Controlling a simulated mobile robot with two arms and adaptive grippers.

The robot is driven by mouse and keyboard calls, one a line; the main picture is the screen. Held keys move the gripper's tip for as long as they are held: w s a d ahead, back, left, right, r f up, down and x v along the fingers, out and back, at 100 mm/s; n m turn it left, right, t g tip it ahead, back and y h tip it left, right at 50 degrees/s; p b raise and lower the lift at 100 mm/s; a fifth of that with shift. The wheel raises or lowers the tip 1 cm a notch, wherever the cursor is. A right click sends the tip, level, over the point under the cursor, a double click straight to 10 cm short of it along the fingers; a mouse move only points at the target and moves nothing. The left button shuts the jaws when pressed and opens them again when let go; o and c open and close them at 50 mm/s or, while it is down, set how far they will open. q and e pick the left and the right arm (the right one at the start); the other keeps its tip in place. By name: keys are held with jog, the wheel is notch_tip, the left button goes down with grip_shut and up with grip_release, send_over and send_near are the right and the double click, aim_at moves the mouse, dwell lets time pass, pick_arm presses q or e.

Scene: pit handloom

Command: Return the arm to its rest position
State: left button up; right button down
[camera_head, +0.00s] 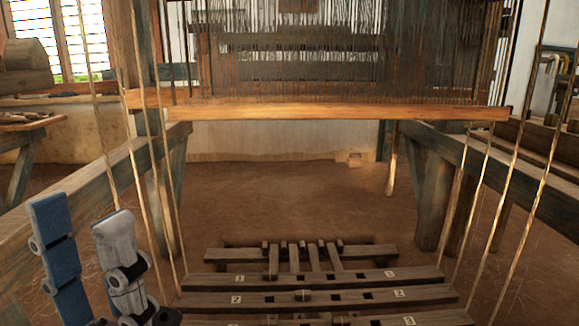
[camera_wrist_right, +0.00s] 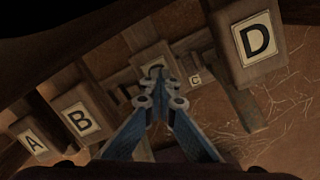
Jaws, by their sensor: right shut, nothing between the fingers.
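My left gripper (camera_head: 78,218) is at the lower left of the head view. Its blue finger and grey finger stand upright and apart, with nothing between them, in front of the loom's left side beam. My right gripper (camera_wrist_right: 160,90) shows only in the right wrist view. Its blue fingers meet at the tips and hold nothing. Wooden blocks with letter cards are around it in that view: A (camera_wrist_right: 33,144), B (camera_wrist_right: 81,119) and D (camera_wrist_right: 257,39). A smaller C card (camera_wrist_right: 195,79) is beyond the fingertips.
The loom's orange crossbar (camera_head: 320,110) spans the view under hanging dark threads. Numbered wooden treadles (camera_head: 330,298) lie low in the middle. Slanted cords hang at both sides, some close to my left gripper. Side beams (camera_head: 480,170) flank bare earth floor (camera_head: 290,205).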

jog(key=shift+s+f, duration=0.1)
jog(key=shift+s, duration=0.15)
